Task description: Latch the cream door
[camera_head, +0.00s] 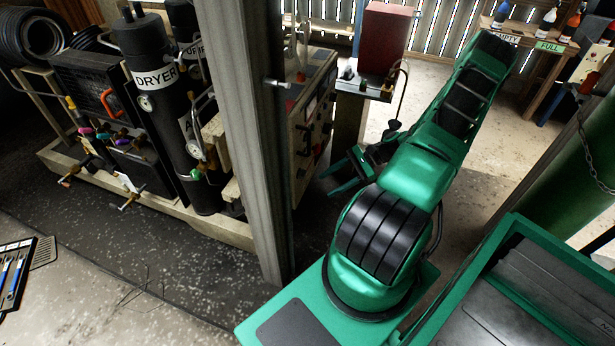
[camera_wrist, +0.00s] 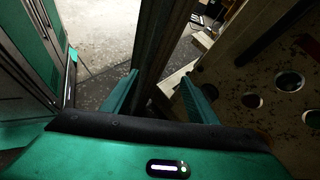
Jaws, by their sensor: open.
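My gripper (camera_head: 345,176) is at the end of my green arm, right of the grey post in the head view. In the wrist view my gripper (camera_wrist: 158,95) is open, with its two green fingers apart and nothing held between them. A cream panel (camera_head: 318,88) with dark fittings stands just behind the post, and looks like the cream door. A worn cream panel with round holes (camera_wrist: 270,118) fills the right of the wrist view, beside the right finger. I cannot make out a latch or whether the door is shut.
The grey post (camera_head: 250,110) stands close to my gripper; a dark upright (camera_wrist: 158,40) shows beyond the fingers. The black dryer cylinder (camera_head: 160,110) stands left. A red box (camera_head: 384,38) sits on a small shelf behind. Open floor (camera_head: 130,285) lies front left.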

